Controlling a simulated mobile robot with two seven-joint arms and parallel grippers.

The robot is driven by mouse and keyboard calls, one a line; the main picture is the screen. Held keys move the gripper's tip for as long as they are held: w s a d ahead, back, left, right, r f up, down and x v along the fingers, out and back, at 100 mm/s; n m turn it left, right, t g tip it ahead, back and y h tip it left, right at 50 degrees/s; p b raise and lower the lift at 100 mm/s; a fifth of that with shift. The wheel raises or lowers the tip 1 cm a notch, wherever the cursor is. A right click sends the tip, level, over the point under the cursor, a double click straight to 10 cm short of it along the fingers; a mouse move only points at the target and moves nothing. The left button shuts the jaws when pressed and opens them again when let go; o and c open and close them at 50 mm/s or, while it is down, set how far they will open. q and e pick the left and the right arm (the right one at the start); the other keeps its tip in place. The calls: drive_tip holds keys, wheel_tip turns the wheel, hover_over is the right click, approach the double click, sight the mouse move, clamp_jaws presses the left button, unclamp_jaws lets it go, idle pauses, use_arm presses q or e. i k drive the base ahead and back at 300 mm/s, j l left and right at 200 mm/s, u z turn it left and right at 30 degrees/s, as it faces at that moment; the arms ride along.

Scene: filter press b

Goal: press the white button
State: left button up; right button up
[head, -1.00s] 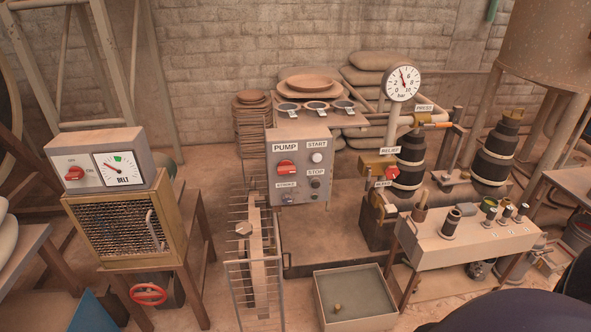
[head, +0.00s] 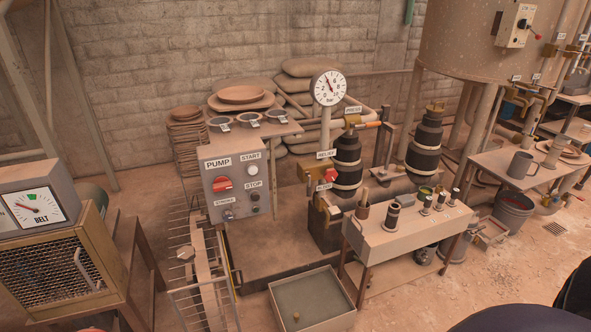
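The white button (head: 253,170) sits under the START label at the upper right of the grey pump panel (head: 229,205), left of the middle in the head view. On the same panel are a red knob (head: 222,184) under the PUMP label, a dark button (head: 255,196) under the STOP label and a small knob (head: 228,215) at the lower left. Nothing covers the white button. Neither of my grippers is in view.
A guarded wheel (head: 202,265) stands in front of the panel, with a grey tray (head: 312,302) on the floor to its right. A bench (head: 410,235) with several small pots is right of the panel. A belt box (head: 55,250) is at left.

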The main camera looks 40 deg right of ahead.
sight(252, 170)
drive_tip(key=z, duration=0.9)
